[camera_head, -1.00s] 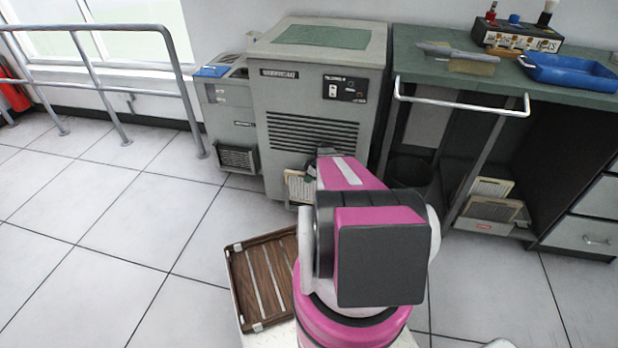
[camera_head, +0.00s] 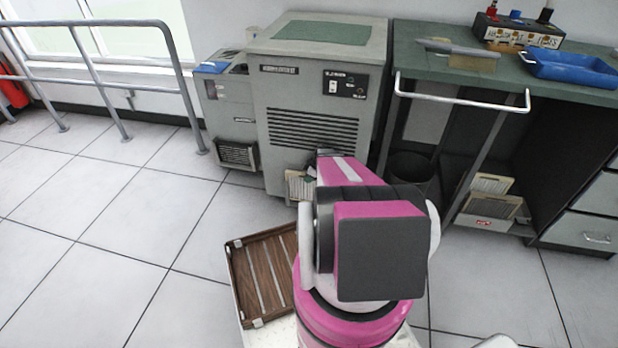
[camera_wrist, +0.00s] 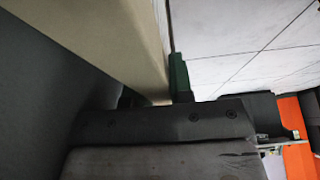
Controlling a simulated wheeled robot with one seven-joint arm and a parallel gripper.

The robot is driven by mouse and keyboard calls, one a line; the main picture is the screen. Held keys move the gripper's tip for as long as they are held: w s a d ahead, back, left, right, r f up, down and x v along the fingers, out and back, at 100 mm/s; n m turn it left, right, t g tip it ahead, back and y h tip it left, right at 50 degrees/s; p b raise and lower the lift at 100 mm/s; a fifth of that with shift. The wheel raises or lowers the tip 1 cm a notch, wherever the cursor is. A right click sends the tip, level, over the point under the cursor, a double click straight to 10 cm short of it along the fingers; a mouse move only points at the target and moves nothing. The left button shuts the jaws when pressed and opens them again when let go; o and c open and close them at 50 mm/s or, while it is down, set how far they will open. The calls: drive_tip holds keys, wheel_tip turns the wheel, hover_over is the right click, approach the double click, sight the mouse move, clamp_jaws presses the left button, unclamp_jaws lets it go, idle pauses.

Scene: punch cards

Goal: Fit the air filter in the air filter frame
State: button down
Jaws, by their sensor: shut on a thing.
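The air filter, a thin cream panel (camera_head: 297,187), shows low in front of the grey machine, just left of my pink arm, which hides part of it. In the wrist view a long beige slab (camera_wrist: 125,45), which looks like the filter's side, runs down to my gripper (camera_wrist: 155,98). My gripper is shut on it; the fingertips are mostly hidden, with a small green part beside the slab. I cannot make out the air filter frame clearly; my arm covers part of the machine's lower front. Whether the filter touches the machine is not clear.
The grey machine (camera_head: 315,95) stands straight ahead, with a smaller unit (camera_head: 232,115) on its left. A green-topped workbench (camera_head: 570,85) is at right, with a box of cream panels (camera_head: 492,205) below. A brown slatted tray (camera_head: 262,275) is beside my arm. Floor at left is clear.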

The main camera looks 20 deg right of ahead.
drive_tip(key=shift+f, duration=0.15)
drive_tip(key=shift+f, duration=1.6)
drive_tip(key=shift+c, duration=2.3)
unclamp_jaws()
drive_tip(key=shift+r, duration=0.1)
drive_tip(key=shift+r, duration=2.9)
